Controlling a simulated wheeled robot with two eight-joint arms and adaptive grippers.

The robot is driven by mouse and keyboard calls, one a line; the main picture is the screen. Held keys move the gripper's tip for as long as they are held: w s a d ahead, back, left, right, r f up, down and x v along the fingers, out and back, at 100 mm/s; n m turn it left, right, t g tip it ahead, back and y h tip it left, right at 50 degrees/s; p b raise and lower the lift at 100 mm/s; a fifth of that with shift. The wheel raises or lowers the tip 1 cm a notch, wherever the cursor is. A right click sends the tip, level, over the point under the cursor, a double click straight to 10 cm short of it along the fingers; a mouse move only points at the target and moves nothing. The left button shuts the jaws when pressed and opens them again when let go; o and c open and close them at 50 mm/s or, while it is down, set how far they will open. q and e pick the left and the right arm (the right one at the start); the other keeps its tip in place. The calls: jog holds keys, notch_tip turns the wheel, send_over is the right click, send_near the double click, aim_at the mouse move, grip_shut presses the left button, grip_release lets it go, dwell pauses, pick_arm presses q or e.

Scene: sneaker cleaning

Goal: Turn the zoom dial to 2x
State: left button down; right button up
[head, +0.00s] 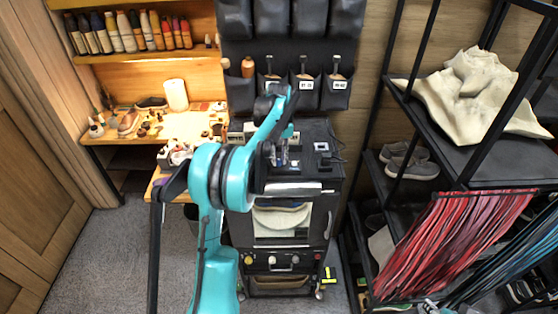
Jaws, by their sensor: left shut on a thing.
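My teal left arm reaches up from the bottom and over a black machine cabinet (332,172). My left gripper (281,158) is at the cabinet's top, over its left half. It is shut on a small part there, which appears to be the zoom dial; the fingers and arm mostly hide it. The dial's markings and setting are too small to read. A small dark box with a light top (322,147) sits on the cabinet top to the right of the gripper. My right gripper is not in view.
A lit wooden bench (190,127) with bottles and small tools stands at the left. Black wall pockets (335,95) hang behind the cabinet. A black rack (490,160) with shoes, a cream cloth and red laces fills the right. Grey carpet (95,250) is clear at lower left.

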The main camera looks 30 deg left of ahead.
aim_at(279, 160)
pick_arm(q)
jog(key=m+b, duration=0.1)
jog(key=m, duration=0.4)
dwell(0.5)
jog(key=c, duration=1.4)
grip_release()
jog(key=shift+r, duration=0.1)
notch_tip(279, 160, up, 12)
jog(key=shift+f, duration=0.1)
jog(key=shift+d+b, duration=0.1)
jog(key=shift+b, duration=0.25)
